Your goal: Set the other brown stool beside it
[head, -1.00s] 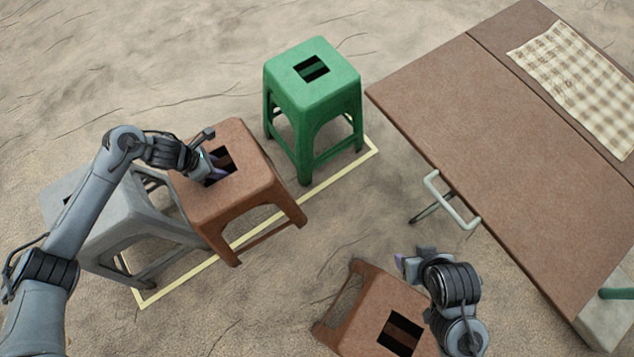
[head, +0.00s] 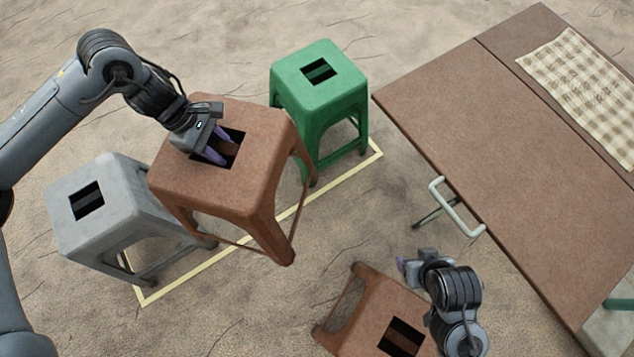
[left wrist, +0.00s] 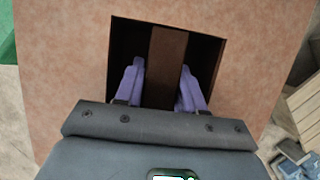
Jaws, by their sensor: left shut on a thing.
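My left gripper (head: 217,152) is shut on the crossbar in the top slot of a brown stool (head: 255,130). It holds this stool in the air, slightly tilted, between the grey stool (head: 110,225) and the green stool (head: 318,90) in the head view. In the left wrist view, the purple fingers (left wrist: 160,82) stand on either side of the bar, with the brown seat (left wrist: 60,60) around them. A second brown stool (head: 365,300) is at the bottom of the head view, partly hidden by my right arm. My right gripper (head: 407,262) is above its edge; its opening is unclear.
A yellow outlined strip (head: 200,273) on the sandy ground runs below the grey, held and green stools. A brown table (head: 500,150) with a checked cloth (head: 585,95) and a pale metal handle (head: 455,210) fills the right side. Bare ground lies at the top left.

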